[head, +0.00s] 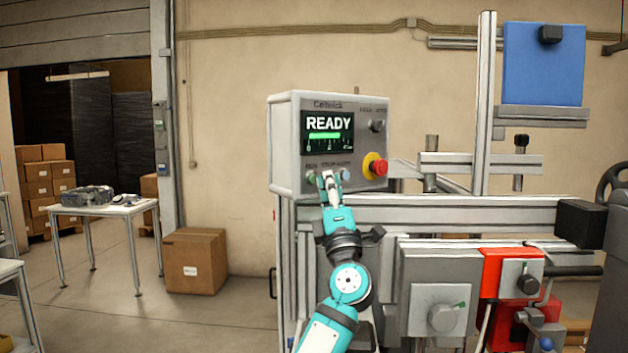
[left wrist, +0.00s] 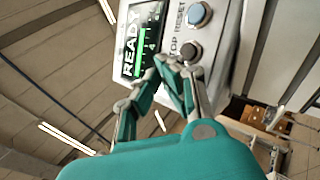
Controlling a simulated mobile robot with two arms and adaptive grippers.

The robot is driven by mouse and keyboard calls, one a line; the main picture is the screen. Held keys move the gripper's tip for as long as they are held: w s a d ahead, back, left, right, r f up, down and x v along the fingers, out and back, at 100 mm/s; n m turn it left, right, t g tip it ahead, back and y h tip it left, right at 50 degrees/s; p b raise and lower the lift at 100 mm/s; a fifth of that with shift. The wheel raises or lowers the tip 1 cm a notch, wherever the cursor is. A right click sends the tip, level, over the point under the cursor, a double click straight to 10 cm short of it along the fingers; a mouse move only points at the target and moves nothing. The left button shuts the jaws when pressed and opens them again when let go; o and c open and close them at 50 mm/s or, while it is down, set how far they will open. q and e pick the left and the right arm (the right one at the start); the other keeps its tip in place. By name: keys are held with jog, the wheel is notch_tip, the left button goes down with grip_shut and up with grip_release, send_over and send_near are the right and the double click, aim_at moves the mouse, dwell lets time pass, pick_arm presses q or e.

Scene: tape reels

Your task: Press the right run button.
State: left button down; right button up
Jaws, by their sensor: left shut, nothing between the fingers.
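A grey-white control box (head: 281,150) stands on the machine frame. Its screen (head: 327,131) reads READY with a green bar. Below is a row of small buttons. The green run button (head: 311,178) is at the left, just left of my gripper in the head view. The blue reset button (head: 346,174) is at the right. My left gripper (head: 328,177) is shut and empty, its tips at the button row. In the left wrist view its tips (left wrist: 168,64) are close to the panel, beside the dark stop button (left wrist: 190,50); the run button is hidden there. Contact cannot be told. My right gripper is not in view.
A red emergency stop (head: 379,167) on a yellow ring sits right of the buttons, with a dark knob (head: 376,126) above it. Metal rails (head: 430,215) run right of the box. A table (head: 100,208) and a carton (head: 195,262) stand at the left.

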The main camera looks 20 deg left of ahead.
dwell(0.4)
pick_arm(q)
jog(key=shift+w+a, duration=0.25)
jog(key=shift+a, duration=0.1)
jog(key=shift+w+a, duration=0.25)
jog(key=shift+a, duration=0.1)
dwell(0.7)
jog(key=shift+d+p, duration=0.1)
jog(key=shift+p, duration=0.2)
jog(key=shift+s+d+p, duration=0.4)
jog(key=shift+s+d, duration=0.15)
jog(key=shift+d, duration=0.1)
